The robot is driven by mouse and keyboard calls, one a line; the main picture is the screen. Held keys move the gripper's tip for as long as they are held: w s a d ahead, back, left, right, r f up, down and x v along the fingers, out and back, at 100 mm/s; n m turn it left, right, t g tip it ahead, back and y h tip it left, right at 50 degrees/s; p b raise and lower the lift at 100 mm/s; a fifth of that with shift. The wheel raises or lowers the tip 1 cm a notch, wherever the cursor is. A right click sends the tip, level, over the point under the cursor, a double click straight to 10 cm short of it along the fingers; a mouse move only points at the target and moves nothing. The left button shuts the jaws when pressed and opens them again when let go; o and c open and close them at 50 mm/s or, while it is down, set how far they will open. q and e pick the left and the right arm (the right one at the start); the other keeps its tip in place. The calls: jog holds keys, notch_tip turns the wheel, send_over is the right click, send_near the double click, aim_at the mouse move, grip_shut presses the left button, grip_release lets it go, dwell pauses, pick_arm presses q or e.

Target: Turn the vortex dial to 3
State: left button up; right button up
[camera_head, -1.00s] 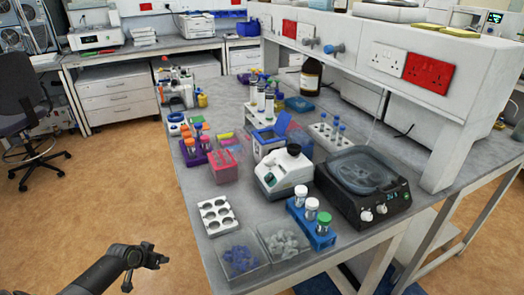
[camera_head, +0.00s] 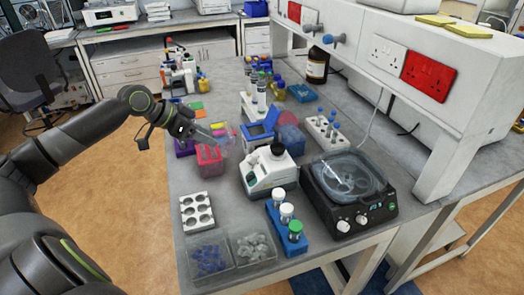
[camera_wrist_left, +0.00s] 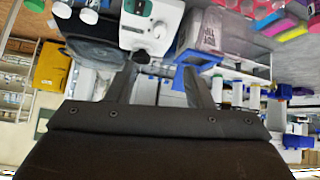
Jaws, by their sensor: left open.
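The vortex mixer (camera_head: 266,174) is a white device with a black cup on top. It stands on the bench right of my left gripper. The mixer also shows upside down at the top of the left wrist view (camera_wrist_left: 150,14). My left gripper (camera_head: 215,135) is open and empty, raised above the left part of the bench near the pink rack, apart from the mixer. Its two spread fingers show in the left wrist view (camera_wrist_left: 160,72). My right gripper is not in view.
A white rack with round holes (camera_head: 196,212) and two clear trays (camera_head: 210,262) lie in front. A pink rack (camera_head: 208,161) is at left.

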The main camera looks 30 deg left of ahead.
pick_arm(q)
jog(key=p, duration=0.2)
send_near(248, 158)
jog(key=p+x, duration=0.1)
jog(key=x, duration=0.6)
jog(key=shift+d, duration=0.2)
jog(key=shift+p+x, duration=0.3)
jog(key=shift+x, duration=0.55)
jog(key=shift+a, duration=0.1)
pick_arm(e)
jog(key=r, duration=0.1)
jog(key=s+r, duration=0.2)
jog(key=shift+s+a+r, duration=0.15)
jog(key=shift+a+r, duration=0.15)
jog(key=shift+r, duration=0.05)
